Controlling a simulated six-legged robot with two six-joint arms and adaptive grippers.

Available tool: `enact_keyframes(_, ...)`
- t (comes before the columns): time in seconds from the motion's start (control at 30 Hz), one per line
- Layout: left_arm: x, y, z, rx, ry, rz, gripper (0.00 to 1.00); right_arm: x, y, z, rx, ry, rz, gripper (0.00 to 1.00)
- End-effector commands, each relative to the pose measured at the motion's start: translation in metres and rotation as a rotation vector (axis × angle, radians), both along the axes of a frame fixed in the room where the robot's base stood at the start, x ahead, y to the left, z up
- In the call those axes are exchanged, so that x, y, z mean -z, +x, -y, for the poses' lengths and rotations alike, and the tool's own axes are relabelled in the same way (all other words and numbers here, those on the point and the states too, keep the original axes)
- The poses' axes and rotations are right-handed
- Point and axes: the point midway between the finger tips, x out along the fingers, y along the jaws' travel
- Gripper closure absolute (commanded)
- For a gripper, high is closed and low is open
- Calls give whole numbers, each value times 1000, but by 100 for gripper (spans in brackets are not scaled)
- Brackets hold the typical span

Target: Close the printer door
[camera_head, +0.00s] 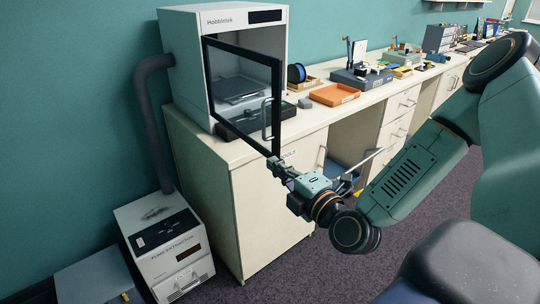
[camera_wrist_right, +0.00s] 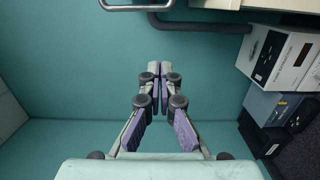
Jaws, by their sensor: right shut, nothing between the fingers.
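The printer (camera_head: 225,20) is a light grey cabinet on the left end of the bench in the head view. Its door (camera_head: 240,52), a clear pane in a black frame with a metal handle (camera_head: 267,120), stands open and swung outward. My right gripper (camera_head: 274,163) is shut and empty, just below the door's lower outer corner; I cannot tell whether it touches the frame. In the right wrist view my right gripper's fingers (camera_wrist_right: 160,68) are together, and a metal bar that looks like the handle (camera_wrist_right: 137,8) shows at the top edge. My left gripper is not in view.
The bench (camera_head: 270,205) runs to the back right, with an orange tray (camera_head: 334,95) and a blue spool (camera_head: 296,73) beside the printer. A fume extractor (camera_head: 165,240) with a dark hose (camera_head: 150,110) stands on the floor at left. Carpet (camera_head: 310,265) in front is clear.

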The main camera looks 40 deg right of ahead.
Motion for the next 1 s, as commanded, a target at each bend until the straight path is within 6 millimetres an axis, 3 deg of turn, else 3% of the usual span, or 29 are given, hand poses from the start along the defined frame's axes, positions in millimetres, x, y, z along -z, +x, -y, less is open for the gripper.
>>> enact_keyframes(0.4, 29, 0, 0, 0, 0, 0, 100, 2, 45, -4, -5, -4, 2, 100)
enact_keyframes(0.9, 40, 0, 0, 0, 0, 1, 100, 1, 91, -5, -3, -1, 0, 100)
enact_keyframes(1.0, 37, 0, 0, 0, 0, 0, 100, 0, 93, 3, 1, 7, 0, 100)
